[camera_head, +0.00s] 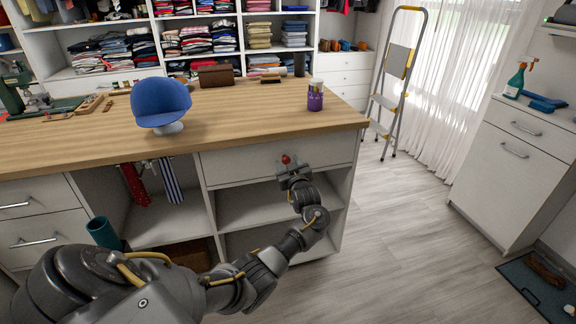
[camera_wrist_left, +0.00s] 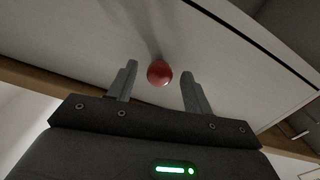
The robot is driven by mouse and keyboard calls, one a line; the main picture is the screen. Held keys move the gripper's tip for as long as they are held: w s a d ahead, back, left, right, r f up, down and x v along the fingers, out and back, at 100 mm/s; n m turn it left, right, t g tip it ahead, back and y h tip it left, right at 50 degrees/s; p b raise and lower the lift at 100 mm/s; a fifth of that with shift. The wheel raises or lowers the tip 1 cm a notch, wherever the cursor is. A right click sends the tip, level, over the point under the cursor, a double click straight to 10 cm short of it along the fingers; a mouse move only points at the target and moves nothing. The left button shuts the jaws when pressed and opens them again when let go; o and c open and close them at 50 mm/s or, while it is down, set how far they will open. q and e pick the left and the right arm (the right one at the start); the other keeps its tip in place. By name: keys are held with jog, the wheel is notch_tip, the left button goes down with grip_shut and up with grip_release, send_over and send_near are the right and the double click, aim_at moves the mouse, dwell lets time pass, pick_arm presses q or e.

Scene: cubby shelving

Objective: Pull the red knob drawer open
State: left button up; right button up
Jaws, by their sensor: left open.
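The red knob (camera_head: 286,159) sits on the front of a white drawer (camera_head: 235,163) under the wooden worktop. The drawer looks closed in the head view. My left gripper (camera_head: 290,170) is at the drawer front, just below the knob in that view. In the left wrist view the red knob (camera_wrist_left: 159,73) lies between the two spread fingertips of my left gripper (camera_wrist_left: 157,80), with a gap on each side. The drawer front (camera_wrist_left: 225,60) fills much of that view. My right gripper is not in view.
The wooden worktop (camera_head: 240,115) carries a blue cap (camera_head: 160,99) on a stand and a purple cup (camera_head: 315,98). Open cubbies (camera_head: 245,206) lie below the drawer. A step ladder (camera_head: 394,85) stands behind at right. The floor (camera_head: 405,240) right of the island is clear.

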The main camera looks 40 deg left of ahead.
pick_arm(q)
jog(key=shift+a, duration=0.1)
jog(key=shift+c, duration=0.4)
grip_shut()
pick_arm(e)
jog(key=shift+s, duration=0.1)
